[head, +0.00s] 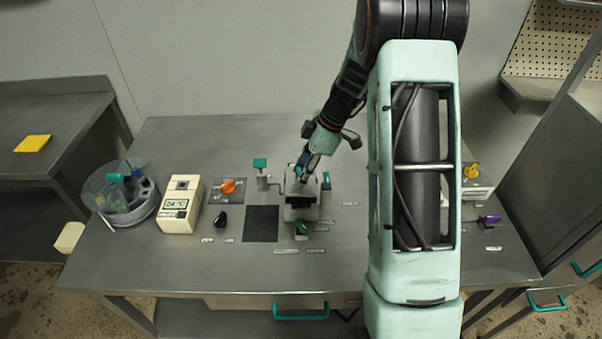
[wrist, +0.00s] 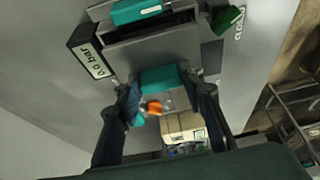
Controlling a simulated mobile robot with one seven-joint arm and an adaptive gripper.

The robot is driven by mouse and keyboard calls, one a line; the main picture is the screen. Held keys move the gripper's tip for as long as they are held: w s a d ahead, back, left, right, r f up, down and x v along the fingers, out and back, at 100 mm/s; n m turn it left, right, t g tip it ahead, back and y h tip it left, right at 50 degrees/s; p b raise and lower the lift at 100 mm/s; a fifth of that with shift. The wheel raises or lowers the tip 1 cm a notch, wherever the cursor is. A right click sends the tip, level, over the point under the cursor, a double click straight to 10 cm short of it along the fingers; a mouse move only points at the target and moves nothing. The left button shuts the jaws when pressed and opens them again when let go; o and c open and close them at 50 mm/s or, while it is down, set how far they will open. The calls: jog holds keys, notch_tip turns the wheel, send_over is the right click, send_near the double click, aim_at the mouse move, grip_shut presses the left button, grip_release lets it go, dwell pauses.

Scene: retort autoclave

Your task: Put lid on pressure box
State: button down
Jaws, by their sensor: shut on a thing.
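The grey pressure box (head: 301,212) stands on the steel bench near the middle.
A teal-topped post (head: 260,163) stands left of the box and a green handle (head: 301,228) in front. A dark square pad (head: 261,223), an orange knob (head: 228,186), a beige meter (head: 181,205) and a round container (head: 127,192) are further left. The front bench is mostly clear.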

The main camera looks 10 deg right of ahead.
jog(key=shift+f+b, duration=1)
jog(key=shift+b, duration=0.6)
dwell(0.5)
jog(key=shift+r+b, duration=0.2)
jog(key=shift+b, duration=0.15)
dwell(0.6)
jog(key=shift+f+b, duration=0.6)
jog(key=shift+b, duration=0.5)
dwell(0.5)
dwell(0.3)
jog(key=c, duration=0.8)
grip_release()
jog(key=shift+r, duration=0.1)
jog(key=shift+r+p, duration=1.45)
jog(key=shift+r, duration=2)
